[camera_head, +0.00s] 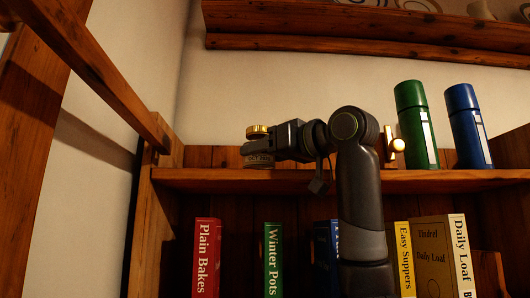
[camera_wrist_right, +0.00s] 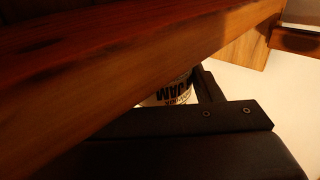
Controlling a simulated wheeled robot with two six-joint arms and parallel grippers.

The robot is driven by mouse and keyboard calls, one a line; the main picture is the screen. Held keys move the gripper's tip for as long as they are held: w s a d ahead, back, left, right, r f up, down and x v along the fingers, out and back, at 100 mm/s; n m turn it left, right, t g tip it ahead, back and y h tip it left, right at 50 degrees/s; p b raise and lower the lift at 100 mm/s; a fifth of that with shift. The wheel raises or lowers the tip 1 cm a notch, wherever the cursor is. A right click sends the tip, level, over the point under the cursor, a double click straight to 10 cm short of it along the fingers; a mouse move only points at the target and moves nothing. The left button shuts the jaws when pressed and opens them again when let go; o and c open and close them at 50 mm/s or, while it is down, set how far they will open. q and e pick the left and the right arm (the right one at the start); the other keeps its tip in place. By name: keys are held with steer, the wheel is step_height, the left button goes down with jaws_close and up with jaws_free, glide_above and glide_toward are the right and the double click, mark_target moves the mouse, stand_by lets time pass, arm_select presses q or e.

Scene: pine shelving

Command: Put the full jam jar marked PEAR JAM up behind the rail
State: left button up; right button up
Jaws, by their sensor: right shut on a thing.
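The jam jar (camera_head: 258,131) has a gold lid and a pale label with dark print, and it stands roughly upright. My right gripper (camera_head: 259,147) is shut on it from the right, just above the front edge of the pine shelf board (camera_head: 215,180) in the head view. In the right wrist view, part of the jar's label (camera_wrist_right: 172,93) shows the letters JAM upside down; the rest is hidden by the gripper and a wooden beam (camera_wrist_right: 120,70). A long wooden rail (camera_head: 300,43) runs high along the wall, above the gripper. My left gripper is not in view.
A green canister (camera_head: 415,125) and a blue canister (camera_head: 468,127) stand on the shelf board at right. Several books, such as Plain Bakes (camera_head: 206,258), stand below. A brass-coloured thing (camera_head: 397,145) is partly hidden by my arm. A diagonal beam (camera_head: 90,65) crosses the upper left.

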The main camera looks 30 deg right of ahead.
steer(key=shift+s+a, duration=0.1)
steer(key=shift+s+a, duration=0.1)
steer(key=o, duration=1.2)
steer(key=shift+f, duration=0.1)
